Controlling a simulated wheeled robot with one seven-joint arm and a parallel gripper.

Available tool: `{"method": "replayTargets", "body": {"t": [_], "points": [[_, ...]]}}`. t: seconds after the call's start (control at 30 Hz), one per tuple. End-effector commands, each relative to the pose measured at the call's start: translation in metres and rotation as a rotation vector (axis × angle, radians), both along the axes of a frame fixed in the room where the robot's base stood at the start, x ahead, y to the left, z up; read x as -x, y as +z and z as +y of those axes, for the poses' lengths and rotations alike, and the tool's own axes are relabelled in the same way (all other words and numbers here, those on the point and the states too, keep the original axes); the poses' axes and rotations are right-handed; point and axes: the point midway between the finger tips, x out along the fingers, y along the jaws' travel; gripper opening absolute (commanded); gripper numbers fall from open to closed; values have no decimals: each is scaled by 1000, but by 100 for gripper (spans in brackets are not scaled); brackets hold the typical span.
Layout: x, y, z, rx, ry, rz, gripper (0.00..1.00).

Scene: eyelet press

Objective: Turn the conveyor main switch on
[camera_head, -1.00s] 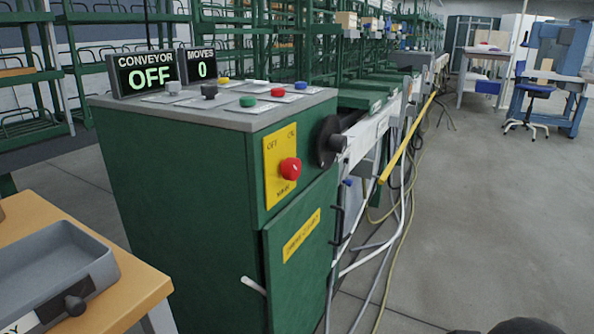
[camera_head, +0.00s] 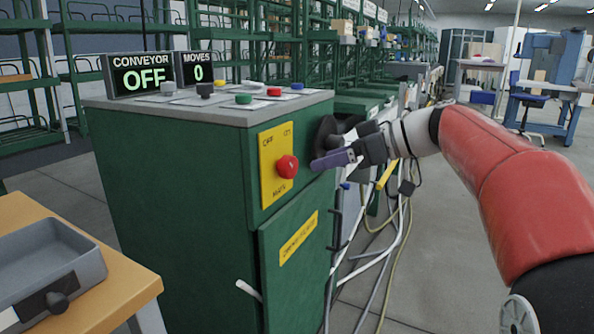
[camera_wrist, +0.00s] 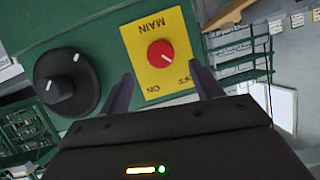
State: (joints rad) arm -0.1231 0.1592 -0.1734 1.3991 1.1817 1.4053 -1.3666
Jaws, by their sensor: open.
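The main switch is a red knob (camera_head: 287,166) on a yellow plate (camera_head: 270,185) at the front of the green conveyor cabinet (camera_head: 180,200). In the wrist view the red knob (camera_wrist: 161,53) sits on the yellow plate (camera_wrist: 150,25), with MAIN, OFF and ON printed around it. A white mark on the knob points toward the OFF side. My gripper (camera_head: 318,163) is open and empty, just right of the knob and apart from it. In the wrist view its fingers (camera_wrist: 165,92) stand on either side of the plate's lower part. The display (camera_head: 142,75) reads CONVEYOR OFF.
A black rotary dial (camera_wrist: 68,84) is on the cabinet's side, close to my gripper. Several coloured buttons (camera_head: 243,99) are on the cabinet top. A table with a grey tray (camera_head: 60,260) stands at lower left. Cables hang beside the cabinet; the floor at right is open.

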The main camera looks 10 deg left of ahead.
Motion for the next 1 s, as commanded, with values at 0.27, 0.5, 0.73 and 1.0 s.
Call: {"method": "replayTargets", "body": {"t": [0.27, 0.5, 0.73, 1.0], "points": [[-9, -8, 30, -13, 24, -23, 65], [-16, -21, 62, -11, 20, -23, 65], [-19, -27, 73, -11, 17, -23, 65], [-19, -27, 73, -11, 17, -23, 57]]}}
